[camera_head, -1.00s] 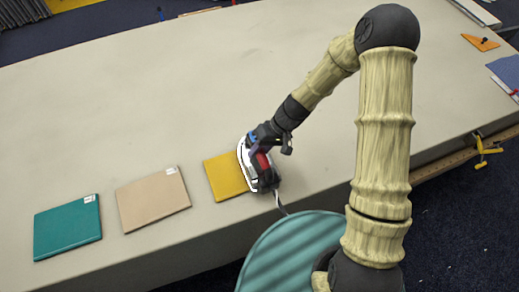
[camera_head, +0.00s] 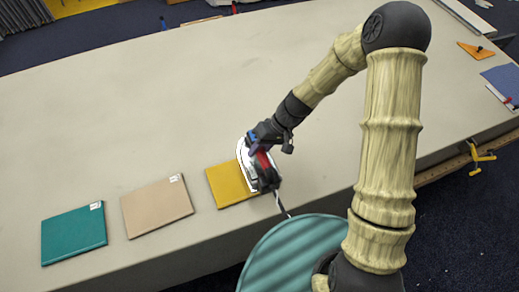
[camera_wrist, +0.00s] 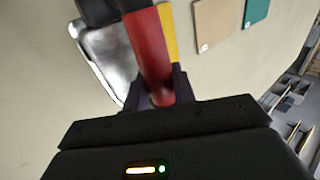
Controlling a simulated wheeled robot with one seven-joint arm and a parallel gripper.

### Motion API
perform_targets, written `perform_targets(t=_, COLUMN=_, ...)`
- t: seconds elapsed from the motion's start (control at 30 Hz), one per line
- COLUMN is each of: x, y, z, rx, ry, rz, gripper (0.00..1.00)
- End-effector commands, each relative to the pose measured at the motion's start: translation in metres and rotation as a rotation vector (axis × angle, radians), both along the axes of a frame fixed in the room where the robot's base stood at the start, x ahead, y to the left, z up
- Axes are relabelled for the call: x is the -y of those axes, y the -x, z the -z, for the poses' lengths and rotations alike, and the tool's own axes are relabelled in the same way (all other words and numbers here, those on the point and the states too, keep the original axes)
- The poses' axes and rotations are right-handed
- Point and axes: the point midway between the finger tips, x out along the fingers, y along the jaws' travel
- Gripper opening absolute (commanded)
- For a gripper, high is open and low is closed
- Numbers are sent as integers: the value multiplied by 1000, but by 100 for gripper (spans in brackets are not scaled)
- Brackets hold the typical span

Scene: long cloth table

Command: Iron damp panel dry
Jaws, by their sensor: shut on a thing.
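My gripper (camera_wrist: 160,95) is shut on the red handle (camera_wrist: 146,50) of an iron. In the head view the iron (camera_head: 243,160) is at the right edge of a yellow panel (camera_head: 226,186), covering part of it. I cannot tell whether its soleplate touches the panel. In the wrist view the iron's shiny metal body (camera_wrist: 110,55) shows left of the handle, and a strip of yellow panel shows behind it. A beige panel (camera_head: 157,208) and a teal panel (camera_head: 73,236) lie flat to the left, each with a small white tag. Which panel is damp cannot be told.
The long cloth table (camera_head: 190,90) is mostly clear behind the panels. An orange tool (camera_head: 476,51) and a blue item (camera_head: 503,80) lie at the far right. A yellow clamp (camera_head: 481,157) grips the right edge. A cord hangs from the iron toward the near edge.

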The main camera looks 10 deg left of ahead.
Motion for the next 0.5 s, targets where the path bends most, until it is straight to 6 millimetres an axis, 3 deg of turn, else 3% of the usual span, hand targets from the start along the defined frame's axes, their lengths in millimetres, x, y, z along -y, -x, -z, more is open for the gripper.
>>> perform_targets(t=0.5, x=-1, y=-1, z=-11, rx=1, ry=-2, rz=0, gripper=0)
